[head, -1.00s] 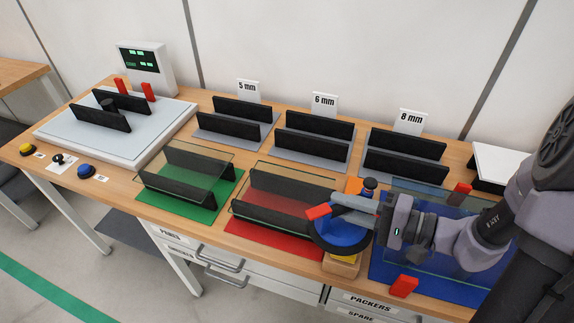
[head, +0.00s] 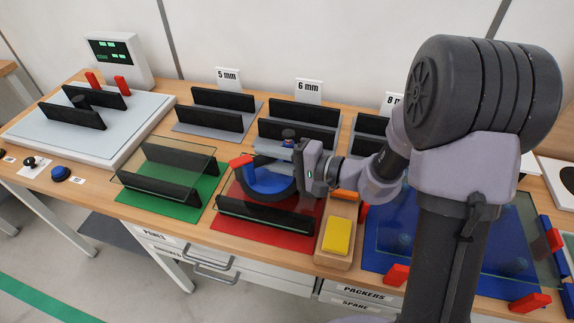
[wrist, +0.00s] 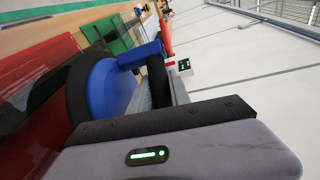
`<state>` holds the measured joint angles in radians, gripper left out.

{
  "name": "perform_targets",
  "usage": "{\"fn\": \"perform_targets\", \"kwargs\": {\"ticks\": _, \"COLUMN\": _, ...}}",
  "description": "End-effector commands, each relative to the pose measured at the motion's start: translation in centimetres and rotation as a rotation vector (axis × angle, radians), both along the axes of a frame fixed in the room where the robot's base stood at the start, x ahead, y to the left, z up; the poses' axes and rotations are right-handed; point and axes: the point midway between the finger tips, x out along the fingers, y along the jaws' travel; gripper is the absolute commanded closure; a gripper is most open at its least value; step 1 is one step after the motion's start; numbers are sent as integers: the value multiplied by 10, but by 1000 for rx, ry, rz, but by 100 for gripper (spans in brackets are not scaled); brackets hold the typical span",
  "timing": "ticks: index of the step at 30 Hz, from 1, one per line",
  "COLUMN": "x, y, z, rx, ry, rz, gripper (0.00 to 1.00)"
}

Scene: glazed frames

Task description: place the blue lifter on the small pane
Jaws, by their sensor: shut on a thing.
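My gripper (head: 282,149) is shut on the blue lifter (head: 268,183). The lifter has a round blue body with a dark rim and a red tab. It is over the red mat (head: 226,229) and in front of the pane there, which it partly hides; I cannot tell whether it touches the glass. The lifter also fills the left of the wrist view (wrist: 112,92). A smaller-looking clear pane (head: 150,180) rests on the dark rails over the green mat (head: 188,211). A larger pane (head: 385,232) is over the blue mat.
A wooden block with a yellow top (head: 337,236) stands right of the red mat. Red clamps (head: 397,275) sit by the blue mat. Dark racks (head: 208,118) line the back. A grey platform (head: 125,130) with a display is at the left.

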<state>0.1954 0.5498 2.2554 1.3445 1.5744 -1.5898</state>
Motion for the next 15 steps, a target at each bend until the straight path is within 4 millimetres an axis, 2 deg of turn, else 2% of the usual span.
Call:
{"fn": "perform_targets", "kwargs": {"ticks": 7, "x": 1, "y": 1, "z": -34, "rx": 2, "ry": 1, "rz": -1, "gripper": 100}}
{"fn": "perform_targets", "kwargs": {"ticks": 15, "x": 1, "y": 0, "z": -34, "rx": 1, "ry": -2, "rz": -1, "gripper": 100}}
